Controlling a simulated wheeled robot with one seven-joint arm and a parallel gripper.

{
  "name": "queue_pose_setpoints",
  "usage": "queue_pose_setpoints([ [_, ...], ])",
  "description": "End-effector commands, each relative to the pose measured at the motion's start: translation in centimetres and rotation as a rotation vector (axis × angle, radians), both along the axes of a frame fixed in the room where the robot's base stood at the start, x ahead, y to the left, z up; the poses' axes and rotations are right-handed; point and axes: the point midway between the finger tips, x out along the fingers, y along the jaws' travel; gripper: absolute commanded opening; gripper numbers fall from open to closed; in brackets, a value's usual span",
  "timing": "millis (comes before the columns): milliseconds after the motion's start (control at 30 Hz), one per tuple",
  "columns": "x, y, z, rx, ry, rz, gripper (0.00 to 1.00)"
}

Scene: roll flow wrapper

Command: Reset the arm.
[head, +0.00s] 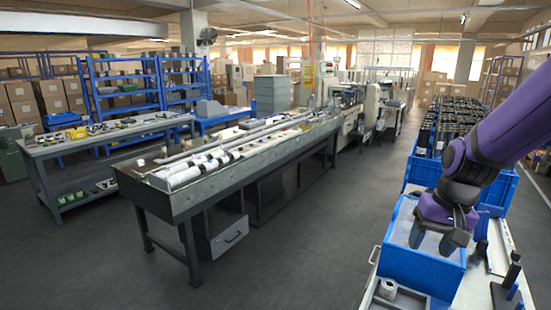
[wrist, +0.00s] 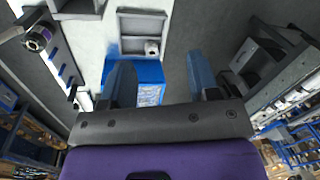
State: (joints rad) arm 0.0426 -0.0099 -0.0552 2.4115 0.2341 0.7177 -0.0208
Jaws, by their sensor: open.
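My purple arm reaches in from the right in the head view. My gripper (head: 432,238) points down over a blue crate (head: 420,270). In the wrist view my gripper (wrist: 160,75) has its two fingers well apart, with nothing between them. The blue crate also shows beyond the fingers in the wrist view (wrist: 150,70).
A grey tray (head: 408,299) with a white roll (head: 388,288) lies in front of the crate. Dark upright holders (head: 508,280) stand at the right. Another blue crate (head: 425,171) with black items is behind. A long conveyor table (head: 240,160) stands left across open floor.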

Motion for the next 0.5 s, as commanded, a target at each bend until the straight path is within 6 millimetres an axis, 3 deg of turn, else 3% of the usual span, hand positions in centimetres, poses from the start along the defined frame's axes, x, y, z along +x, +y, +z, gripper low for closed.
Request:
queue_pose_setpoints([
  [100,-1.4,0.3,2.8,-0.016,-0.057,0.033,0.55],
  [500,-7.1,0.9,9.8,-0.088,-0.226,0.128,0.55],
])
